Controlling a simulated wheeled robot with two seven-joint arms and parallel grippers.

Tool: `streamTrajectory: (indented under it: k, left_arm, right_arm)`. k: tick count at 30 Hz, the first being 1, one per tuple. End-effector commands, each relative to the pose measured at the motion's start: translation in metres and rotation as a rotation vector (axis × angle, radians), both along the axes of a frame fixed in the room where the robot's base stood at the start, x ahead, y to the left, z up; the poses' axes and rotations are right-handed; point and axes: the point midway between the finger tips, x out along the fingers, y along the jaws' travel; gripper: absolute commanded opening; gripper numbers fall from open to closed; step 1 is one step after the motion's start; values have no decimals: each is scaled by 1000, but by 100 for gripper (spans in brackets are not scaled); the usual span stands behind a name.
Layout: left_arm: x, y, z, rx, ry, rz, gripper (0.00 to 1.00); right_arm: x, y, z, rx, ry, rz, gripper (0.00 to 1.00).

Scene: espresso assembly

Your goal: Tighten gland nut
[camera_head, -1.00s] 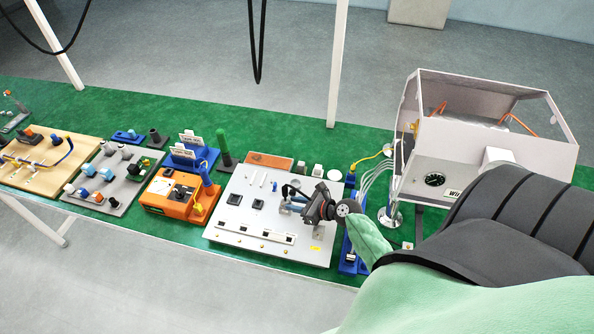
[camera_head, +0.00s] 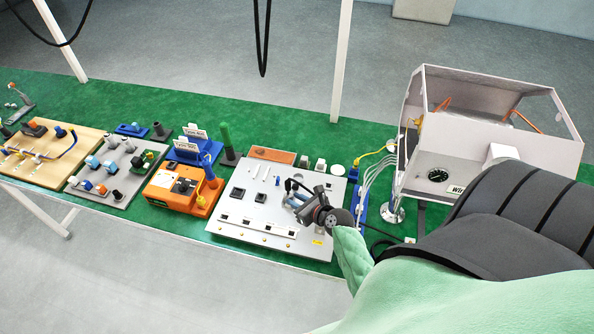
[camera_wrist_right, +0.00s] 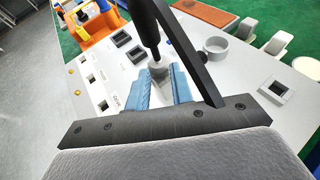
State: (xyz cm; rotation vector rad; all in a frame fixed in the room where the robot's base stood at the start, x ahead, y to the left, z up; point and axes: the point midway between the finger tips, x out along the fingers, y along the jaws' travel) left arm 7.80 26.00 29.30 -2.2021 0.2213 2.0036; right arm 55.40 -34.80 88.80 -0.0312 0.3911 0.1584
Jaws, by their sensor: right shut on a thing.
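My right gripper (camera_wrist_right: 161,80) has blue fingertips and is shut on a small grey piece that looks like the gland nut (camera_wrist_right: 159,72). A thick black cable or stem (camera_wrist_right: 146,28) rises from the nut in the right wrist view. In the head view, the right gripper (camera_head: 297,199) is low over the right part of the light grey panel (camera_head: 240,222). The nut is too small to make out there, and its thread is hidden between the fingers. My left gripper is not in view.
The panel carries black square sockets (camera_head: 261,197) and a white strip (camera_head: 256,227). A grey ring (camera_wrist_right: 216,48) is close by in the wrist view. An orange box (camera_head: 167,197) stands left of the panel. A white open housing with a gauge (camera_head: 438,175) stands at right.

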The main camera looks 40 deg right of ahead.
Motion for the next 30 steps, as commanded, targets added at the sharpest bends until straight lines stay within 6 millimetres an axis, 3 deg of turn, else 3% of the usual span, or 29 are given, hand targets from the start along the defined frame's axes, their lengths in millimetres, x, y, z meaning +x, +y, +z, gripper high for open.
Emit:
streamTrajectory:
  k: [9, 10, 11, 25, 30]
  left_arm:
    - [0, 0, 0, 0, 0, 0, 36]
    - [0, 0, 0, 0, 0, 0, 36]
    - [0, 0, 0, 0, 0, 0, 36]
    - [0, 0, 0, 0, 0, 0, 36]
    - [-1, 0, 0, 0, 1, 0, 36]
  right_arm:
    - [4, -1, 6, -2, -12, -3, 0]
    - [4, -1, 6, -3, -12, -3, 29]
    - [4, -1, 5, -3, -11, -3, 35]
    - [0, -1, 2, -1, -3, -1, 35]
    - [-15, -3, 7, -1, -2, -1, 35]
